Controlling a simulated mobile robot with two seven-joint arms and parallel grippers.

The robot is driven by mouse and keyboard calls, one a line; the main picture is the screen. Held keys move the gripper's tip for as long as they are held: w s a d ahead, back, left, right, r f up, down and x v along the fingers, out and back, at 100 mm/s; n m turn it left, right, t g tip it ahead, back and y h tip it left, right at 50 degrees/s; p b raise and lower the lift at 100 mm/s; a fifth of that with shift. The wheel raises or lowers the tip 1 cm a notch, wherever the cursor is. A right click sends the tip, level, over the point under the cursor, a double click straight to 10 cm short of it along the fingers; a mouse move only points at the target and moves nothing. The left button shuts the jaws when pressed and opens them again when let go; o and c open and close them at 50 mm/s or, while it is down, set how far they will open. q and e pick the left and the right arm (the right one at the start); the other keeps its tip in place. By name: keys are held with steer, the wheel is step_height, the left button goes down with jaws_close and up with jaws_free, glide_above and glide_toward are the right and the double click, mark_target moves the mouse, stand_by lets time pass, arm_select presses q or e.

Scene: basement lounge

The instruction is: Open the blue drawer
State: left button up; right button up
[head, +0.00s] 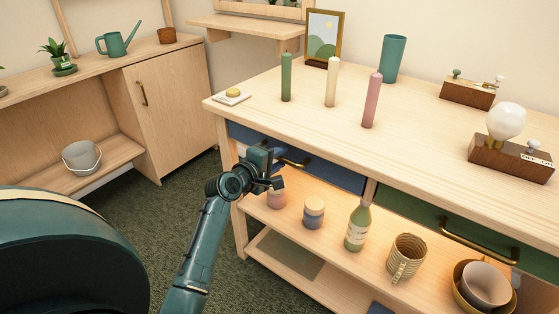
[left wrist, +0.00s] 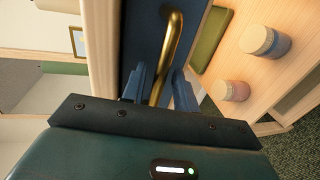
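The blue drawer (head: 338,176) is under the left part of the wooden table's top, and its front looks flush with the table. Its brass handle (head: 294,162) is partly hidden by my left gripper (head: 272,164). In the left wrist view, the handle (left wrist: 171,45) runs down between the two blue fingers of my left gripper (left wrist: 160,84). The fingers stand apart, one on each side of the handle, with some gap visible. The blue drawer front (left wrist: 142,35) fills the area behind. My right gripper is not in view.
A green drawer (head: 425,212) is to the right. The lower shelf holds jars (head: 314,212), a bottle (head: 357,228), a woven mug (head: 405,256) and bowls (head: 485,284). Candles (head: 331,82) and a lamp (head: 506,122) stand on the tabletop. Carpet lies clear left of the table.

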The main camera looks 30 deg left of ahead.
arm_select(q)
steer(key=shift+w, duration=0.35)
steer(key=shift+c, duration=0.4)
steer(key=shift+f, duration=0.1)
jaws_close()
